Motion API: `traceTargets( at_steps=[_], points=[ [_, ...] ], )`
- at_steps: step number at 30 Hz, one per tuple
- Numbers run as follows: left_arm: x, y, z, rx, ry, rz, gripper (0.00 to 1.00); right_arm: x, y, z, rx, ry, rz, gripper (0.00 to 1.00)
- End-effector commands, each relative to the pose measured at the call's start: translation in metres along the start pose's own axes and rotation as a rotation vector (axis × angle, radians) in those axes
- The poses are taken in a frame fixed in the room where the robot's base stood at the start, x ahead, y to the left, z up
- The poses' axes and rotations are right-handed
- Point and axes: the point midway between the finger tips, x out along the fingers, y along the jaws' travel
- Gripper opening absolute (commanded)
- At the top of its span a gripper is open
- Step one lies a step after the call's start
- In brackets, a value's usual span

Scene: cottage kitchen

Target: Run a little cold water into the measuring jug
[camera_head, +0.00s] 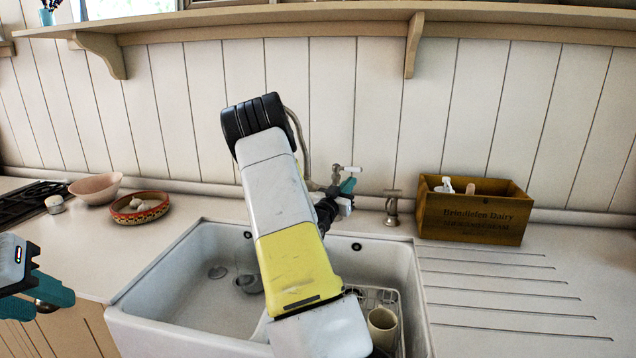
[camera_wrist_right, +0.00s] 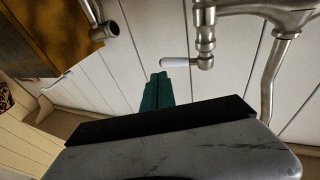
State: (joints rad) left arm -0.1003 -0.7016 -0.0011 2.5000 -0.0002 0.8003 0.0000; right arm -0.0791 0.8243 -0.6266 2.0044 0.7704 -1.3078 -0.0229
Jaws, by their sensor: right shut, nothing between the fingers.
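The metal tap (camera_head: 308,160) stands behind the white sink (camera_head: 185,345), mostly hidden by my right arm. In the right wrist view its body (camera_wrist_right: 275,18) is at the top right and its white-tipped lever (camera_wrist_right: 178,62) points left. My right gripper (camera_head: 347,186) is beside the tap.
A cream mug (camera_head: 382,326) stands in a wire rack (camera_head: 358,292) in the sink's right part. A short metal fitting (camera_head: 392,208) and a wooden crate (camera_head: 470,216) stand right of the tap. A pink bowl (camera_head: 97,188) and a patterned dish (camera_head: 140,214) are left. The ridged drainer (camera_head: 510,285) is clear.

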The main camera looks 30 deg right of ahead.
Motion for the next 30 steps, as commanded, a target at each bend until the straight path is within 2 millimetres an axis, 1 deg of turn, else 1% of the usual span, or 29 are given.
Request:
traceTargets(
  at_steps=[8,15,18,22,30],
  points=[
    [0.000,0.000,0.000,0.001,-0.001,0.000,0.36,-0.033,0.010,0.001,-0.003,-0.003,-0.001,0.00],
    [0.000,0.000,0.000,0.001,-0.001,0.000,0.36,-0.068,0.021,0.001,-0.003,-0.002,-0.002,0.00],
    [0.000,0.000,0.000,0.001,-0.001,0.000,0.36,-0.079,0.024,0.001,-0.001,-0.002,-0.001,0.00],
    [0.000,0.000,0.000,0.001,-0.001,0.000,0.36,-0.086,0.026,0.001,-0.002,0.000,0.000,0.00],
    [0.000,0.000,0.000,0.001,-0.001,0.000,0.36,-0.086,0.027,0.001,-0.001,0.000,0.000,0.00]
  ],
)
